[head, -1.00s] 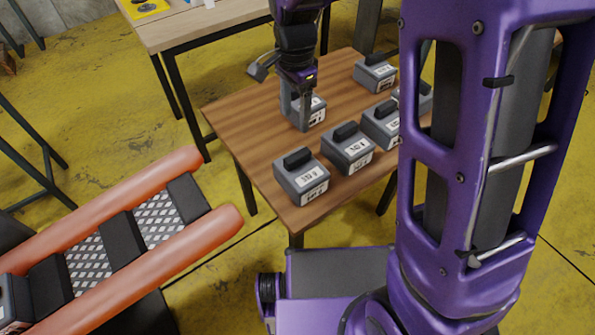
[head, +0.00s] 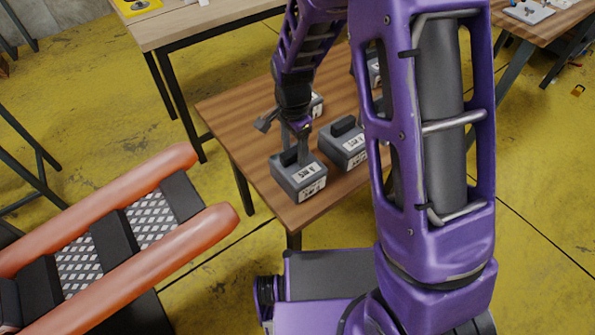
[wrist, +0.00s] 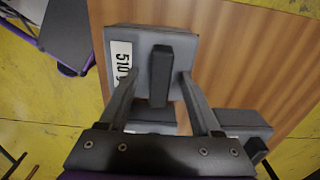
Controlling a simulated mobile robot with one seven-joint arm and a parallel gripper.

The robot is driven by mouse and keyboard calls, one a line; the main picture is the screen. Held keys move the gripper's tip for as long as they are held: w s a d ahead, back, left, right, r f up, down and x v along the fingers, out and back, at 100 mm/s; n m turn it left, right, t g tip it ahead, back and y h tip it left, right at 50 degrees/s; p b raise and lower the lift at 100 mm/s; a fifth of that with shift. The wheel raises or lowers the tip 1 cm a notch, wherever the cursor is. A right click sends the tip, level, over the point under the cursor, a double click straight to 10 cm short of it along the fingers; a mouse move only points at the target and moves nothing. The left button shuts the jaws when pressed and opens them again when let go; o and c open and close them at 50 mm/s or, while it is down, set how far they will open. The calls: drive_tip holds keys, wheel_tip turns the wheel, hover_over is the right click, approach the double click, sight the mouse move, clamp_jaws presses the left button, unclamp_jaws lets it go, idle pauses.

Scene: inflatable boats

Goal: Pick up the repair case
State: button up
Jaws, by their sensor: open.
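Several similar grey cases with black top handles and white labels stand on a wooden table; I cannot tell from the labels which is the repair case. My gripper (head: 294,152) is over the front-left case (head: 300,184) in the head view. In the wrist view that case (wrist: 187,45) has a label that seems to begin with "510". Its black handle (wrist: 160,75) lies between my two open fingers (wrist: 159,84), with a gap on either side. Contact cannot be made out.
Another case (head: 343,150) stands close to the right, and one is partly hidden behind my gripper. My own arm covers the right of the wooden table (head: 232,122). An orange inflatable boat (head: 190,232) lies at left. A lighter table (head: 200,22) stands behind.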

drive_tip(key=shift+f, duration=0.3)
clamp_jaws()
drive_tip(key=shift+w+r, duration=0.1)
idle(1.1)
